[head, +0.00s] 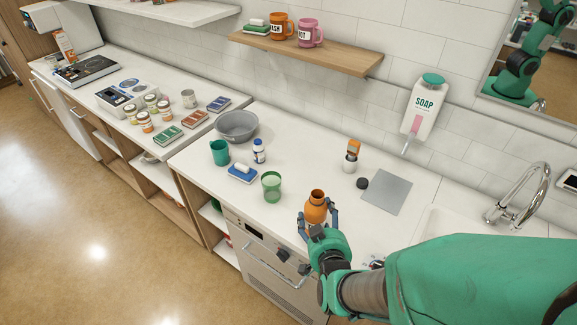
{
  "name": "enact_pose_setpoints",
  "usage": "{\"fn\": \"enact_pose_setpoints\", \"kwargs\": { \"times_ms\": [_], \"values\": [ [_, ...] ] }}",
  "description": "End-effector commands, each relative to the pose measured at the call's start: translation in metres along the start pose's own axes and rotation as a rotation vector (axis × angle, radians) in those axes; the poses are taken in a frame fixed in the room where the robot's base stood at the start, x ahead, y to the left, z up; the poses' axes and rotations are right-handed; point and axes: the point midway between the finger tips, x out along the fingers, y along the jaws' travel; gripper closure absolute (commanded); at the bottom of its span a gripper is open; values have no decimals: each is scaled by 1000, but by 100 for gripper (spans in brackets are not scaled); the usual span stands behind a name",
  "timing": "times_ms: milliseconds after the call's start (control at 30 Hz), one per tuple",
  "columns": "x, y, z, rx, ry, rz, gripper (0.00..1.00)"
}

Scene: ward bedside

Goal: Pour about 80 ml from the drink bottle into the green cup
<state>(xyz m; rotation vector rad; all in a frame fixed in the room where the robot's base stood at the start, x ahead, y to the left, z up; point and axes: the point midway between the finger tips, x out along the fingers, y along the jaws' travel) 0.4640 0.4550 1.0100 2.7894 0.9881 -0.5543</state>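The drink bottle (316,207) is orange, open at the top and roughly upright near the counter's front edge. My gripper (319,222) has one finger on each side of the bottle and appears shut on it. My gripper hides the bottle's lower part, so I cannot tell whether its base touches the counter. The green cup (272,187) is see-through and stands upright on the counter, left of the bottle and apart from it. I cannot make out any drink in the cup.
A teal mug (220,152), a blue sponge-like block (242,174), a white bottle (259,151) and a grey bowl (237,125) stand left of and behind the cup. A black cap (362,183) and a grey mat (387,192) lie to the right. Counter between cup and bottle is clear.

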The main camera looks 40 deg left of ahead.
Motion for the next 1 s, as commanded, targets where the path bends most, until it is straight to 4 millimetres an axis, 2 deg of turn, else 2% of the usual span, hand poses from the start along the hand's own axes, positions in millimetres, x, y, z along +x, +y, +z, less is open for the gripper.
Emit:
{"fn": "enact_pose_setpoints", "kwargs": {
  "times_ms": [100,400,700,833,1000],
  "values": [
    [20,-29,-3,-26,2,-65,67],
    [62,-104,-11,-98,1,-233,67],
    [93,-173,-17,-162,3,-388,67],
    [100,-191,-18,-180,2,-429,67],
    [104,-203,-19,-190,2,-455,67]
  ]
}}
